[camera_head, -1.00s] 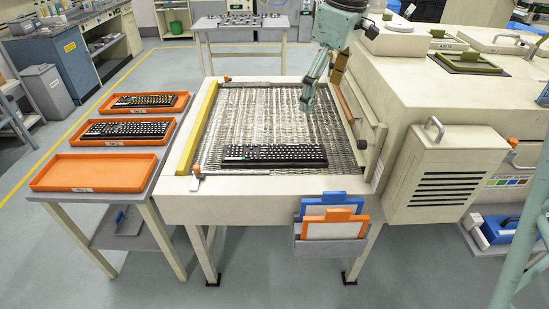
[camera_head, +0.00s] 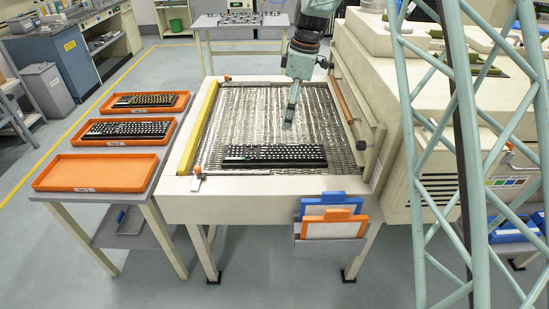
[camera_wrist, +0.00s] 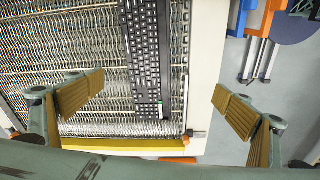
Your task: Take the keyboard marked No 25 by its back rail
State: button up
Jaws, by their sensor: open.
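A black keyboard with white key legends (camera_head: 274,154) lies flat near the front edge of the wire-mesh bed (camera_head: 240,115). In the wrist view the same keyboard (camera_wrist: 146,55) runs up and down the picture between my two fingers. My gripper (camera_head: 289,121) hangs behind the keyboard, apart from it, in the head view. In the wrist view my gripper (camera_wrist: 159,85) is open and empty, its ridged tan fingers spread wide on either side. I cannot read any No 25 mark, and the back rail is too small to make out.
At left, orange trays stand on a grey table: the front tray (camera_head: 50,178) is empty, the middle (camera_head: 78,140) and far (camera_head: 106,111) ones hold keyboards. A yellow bar (camera_head: 200,125) edges the bed. Blue and orange panels (camera_head: 331,215) hang at its front. A large machine (camera_head: 365,50) stands right.

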jog(key=w+a+f+n, duration=0.2)
jog(key=w+a+f, duration=0.1)
jog(key=f, duration=0.5)
jog(key=shift+w+a+f+g+p, duration=0.3)
jog(key=shift+w+a, duration=0.05)
jog(key=shift+w, duration=0.35)
jog(key=b, duration=0.1)
send_over(275, 153)
jog(key=shift+d+f, duration=0.2)
jog(key=shift+f, duration=1.9)
jog(key=shift+d+f, duration=0.2)
jog(key=shift+f, duration=1.9)
jog(key=shift+f, duration=0.1)
jog(key=shift+a+f+b, duration=0.2)
jog(key=shift+f+b, duration=0.25)
jog(key=shift+f, duration=0.8)
jog(key=shift+a+f+b, duration=0.2)
jog(key=shift+f+b, duration=0.2)
jog(key=shift+f, duration=0.85)
jog(key=shift+c, duration=0.3)
jog(key=c, duration=1.2)
